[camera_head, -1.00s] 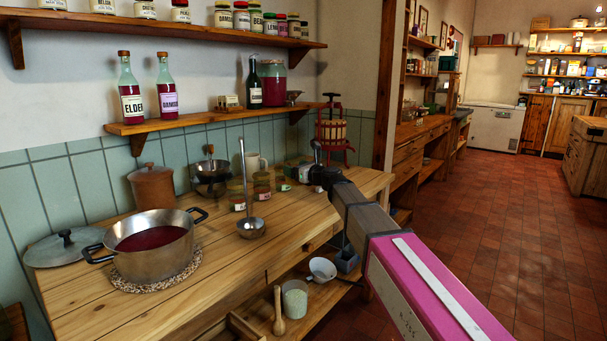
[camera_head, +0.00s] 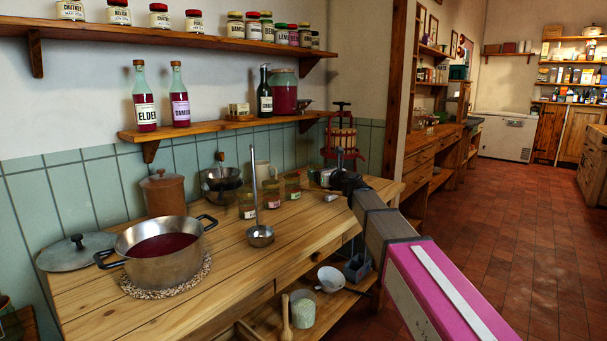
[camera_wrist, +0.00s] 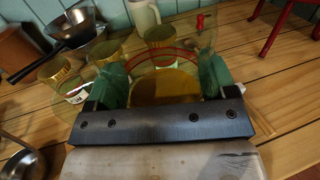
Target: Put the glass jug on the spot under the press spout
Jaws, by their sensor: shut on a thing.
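My gripper (camera_wrist: 170,85) has green fingers and is shut on the glass jug (camera_wrist: 165,88), clear glass seen from above with yellowish tones and a red curved line across it. In the head view my gripper (camera_head: 342,178) is above the far right end of the bench, and the jug is hard to make out there. The press (camera_head: 341,138), a slatted wooden basket in a red frame, stands behind my gripper at the back right. Its red legs show at the top right of the wrist view (camera_wrist: 273,28). The spout and the spot under it cannot be made out.
Several lidded jars (camera_head: 270,196) stand left of my gripper, with a ladle (camera_head: 260,235) in front. A steel pot (camera_head: 164,250) of red liquid is on the left. A shelf (camera_head: 215,126) with bottles hangs above. The bench top (camera_head: 300,236) front is clear.

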